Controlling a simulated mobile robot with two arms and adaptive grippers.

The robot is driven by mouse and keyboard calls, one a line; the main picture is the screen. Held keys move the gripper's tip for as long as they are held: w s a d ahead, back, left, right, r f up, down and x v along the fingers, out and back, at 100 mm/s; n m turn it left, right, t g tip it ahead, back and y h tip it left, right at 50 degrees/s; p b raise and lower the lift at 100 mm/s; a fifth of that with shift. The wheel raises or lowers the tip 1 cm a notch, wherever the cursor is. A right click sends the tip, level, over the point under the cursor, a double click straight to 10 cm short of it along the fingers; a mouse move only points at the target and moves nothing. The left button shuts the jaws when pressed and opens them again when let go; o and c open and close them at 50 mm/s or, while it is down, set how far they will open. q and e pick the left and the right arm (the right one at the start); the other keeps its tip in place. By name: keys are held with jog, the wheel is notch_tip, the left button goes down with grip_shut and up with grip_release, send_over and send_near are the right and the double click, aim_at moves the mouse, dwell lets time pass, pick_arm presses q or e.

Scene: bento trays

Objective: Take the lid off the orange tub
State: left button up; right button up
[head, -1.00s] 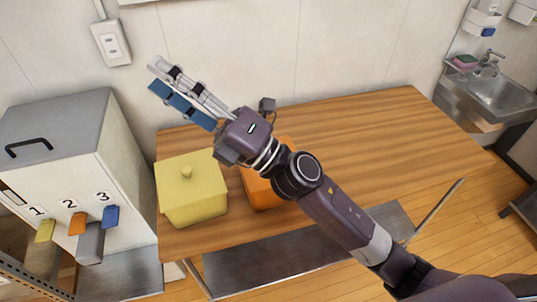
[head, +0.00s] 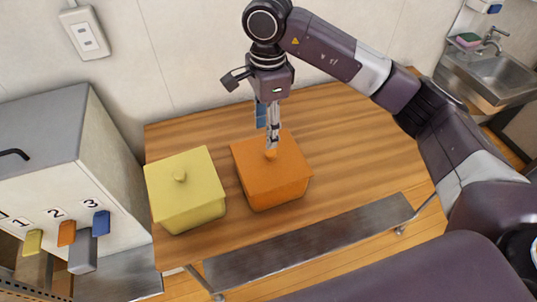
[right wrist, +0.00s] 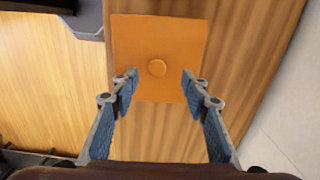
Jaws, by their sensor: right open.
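The orange tub (head: 278,199) stands on the wooden table with its square orange lid (head: 285,175) on top. The lid has a round knob, partly hidden in the head view by my right gripper (head: 272,140). The right gripper points down above the lid, open and empty. In the right wrist view the lid (right wrist: 135,40) lies below the gripper (right wrist: 160,78), and its knob (right wrist: 157,68) shows midway between the two separated fingertips, a little farther off. My left gripper is not in view.
A yellow lidded tub (head: 196,214) stands close to the left of the orange one. A grey-topped dispenser (head: 45,130) with numbered coloured levers is at the far left. The wooden table (head: 355,150) is clear to the right. A sink (head: 495,75) is at the far right.

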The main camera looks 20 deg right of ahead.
aim_at(270, 152)
jog(key=shift+d+f, duration=0.2)
jog(key=shift+d, duration=0.15)
jog(key=shift+s+f+p, duration=0.1)
jog(key=shift+f+p, duration=0.4)
jog(key=shift+f, duration=0.35)
notch_tip(270, 152, down, 5)
jog(key=p, duration=0.3)
jog(key=shift+s+d+r, duration=0.1)
jog(key=shift+s+r, duration=0.05)
jog(key=shift+f, duration=0.35)
jog(key=shift+c, duration=0.4)
grip_shut()
jog(key=shift+r, duration=0.1)
